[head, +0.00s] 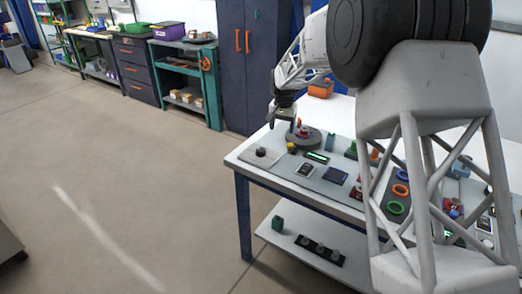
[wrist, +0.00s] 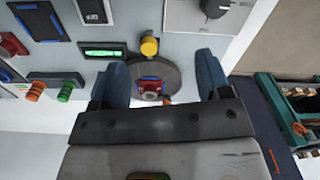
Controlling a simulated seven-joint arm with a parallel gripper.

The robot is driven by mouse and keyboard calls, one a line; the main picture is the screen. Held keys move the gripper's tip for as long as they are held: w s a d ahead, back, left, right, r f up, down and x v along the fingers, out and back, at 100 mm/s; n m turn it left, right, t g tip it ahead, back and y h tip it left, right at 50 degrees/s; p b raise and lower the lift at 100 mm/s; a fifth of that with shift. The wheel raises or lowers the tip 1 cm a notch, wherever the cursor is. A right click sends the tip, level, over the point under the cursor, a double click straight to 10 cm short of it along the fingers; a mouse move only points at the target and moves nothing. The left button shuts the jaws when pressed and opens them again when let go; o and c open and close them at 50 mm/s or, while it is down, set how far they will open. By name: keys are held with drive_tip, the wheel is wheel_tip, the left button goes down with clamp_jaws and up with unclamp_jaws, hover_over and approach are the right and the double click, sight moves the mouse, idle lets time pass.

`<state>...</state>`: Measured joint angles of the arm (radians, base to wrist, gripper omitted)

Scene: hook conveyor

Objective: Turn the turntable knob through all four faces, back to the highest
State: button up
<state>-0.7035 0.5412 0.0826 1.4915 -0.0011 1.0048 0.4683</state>
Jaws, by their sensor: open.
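The turntable is a round dark grey disc (wrist: 172,72) carrying a small red and blue part (wrist: 150,88); it also shows in the head view (head: 312,142). A yellow knob (wrist: 149,46) stands at the disc's edge, and it shows in the head view too (head: 291,147). A small screen lit green (wrist: 103,52) lies left of the knob in the wrist view. My gripper (wrist: 162,62) is open and empty, its two blue-grey fingers apart on either side of the disc in the wrist view. In the head view my gripper (head: 282,124) hangs above the bench beside the turntable.
A black knob (head: 261,151) sits on a grey plate at the bench corner. Orange and green rings (head: 396,208) and several small devices fill the bench to the right. An orange bin (head: 321,90) stands behind. My arm hides part of the bench. The floor at left is clear.

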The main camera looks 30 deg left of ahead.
hover_over(261, 149)
wheel_tip(261, 149, down, 6)
drive_tip(key=shift+a+f, duration=0.1)
drive_tip(key=shift+f, duration=0.05)
drive_tip(key=shift+f, duration=3.9)
drive_tip(key=shift+c, duration=0.5)
drive_tip(key=c, duration=0.8)
